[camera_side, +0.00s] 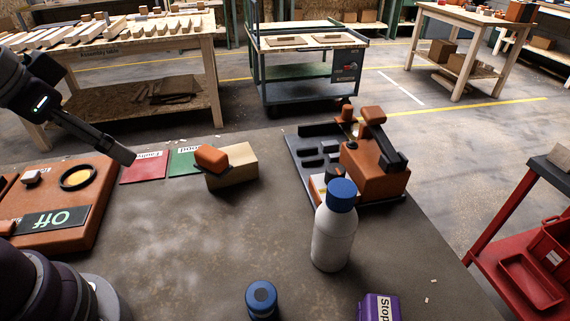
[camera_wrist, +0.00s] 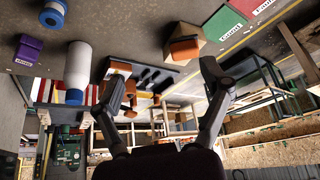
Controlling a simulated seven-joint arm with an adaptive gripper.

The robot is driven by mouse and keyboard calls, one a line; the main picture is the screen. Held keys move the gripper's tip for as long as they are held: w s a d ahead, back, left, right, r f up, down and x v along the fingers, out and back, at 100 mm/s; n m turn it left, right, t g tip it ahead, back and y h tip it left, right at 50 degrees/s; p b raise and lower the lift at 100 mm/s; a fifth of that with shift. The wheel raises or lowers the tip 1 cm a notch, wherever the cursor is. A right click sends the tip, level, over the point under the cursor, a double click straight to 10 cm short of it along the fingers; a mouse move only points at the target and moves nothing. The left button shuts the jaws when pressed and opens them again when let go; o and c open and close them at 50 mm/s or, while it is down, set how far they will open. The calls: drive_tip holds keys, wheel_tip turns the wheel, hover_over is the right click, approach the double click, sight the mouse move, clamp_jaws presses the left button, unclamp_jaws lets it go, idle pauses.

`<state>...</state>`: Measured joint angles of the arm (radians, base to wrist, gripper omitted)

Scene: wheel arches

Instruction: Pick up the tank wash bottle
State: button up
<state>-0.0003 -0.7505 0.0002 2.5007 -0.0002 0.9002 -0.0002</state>
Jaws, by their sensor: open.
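A white bottle with a blue cap (camera_side: 333,235) stands upright near the front right of the table in the side view. It also shows at the upper left of the wrist view (camera_wrist: 79,66), where the picture is upside down. My gripper (camera_side: 128,157) is at the left of the side view, above the table and well apart from the bottle. In the wrist view its two fingers (camera_wrist: 158,75) are spread wide with nothing between them. No label reading tank wash can be read on the bottle.
A short blue-capped container (camera_side: 261,299) and a purple Stop block (camera_side: 379,307) are near the bottle. An orange fixture on a dark tray (camera_side: 294,158) stands behind it. A wooden block (camera_side: 238,165) with an orange piece sits mid-table. The centre-left tabletop (camera_side: 170,235) is clear.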

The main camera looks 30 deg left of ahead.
idle(0.4)
drive_tip(key=shift+c, duration=0.6)
drive_tip(key=m+g+h, duration=0.3)
drive_tip(key=m, duration=0.7)
approach(338, 187)
drive_tip(key=x, duration=1.1)
drive_tip(key=shift+d+f, duration=0.1)
drive_tip(key=shift+f, duration=0.1)
clamp_jaws()
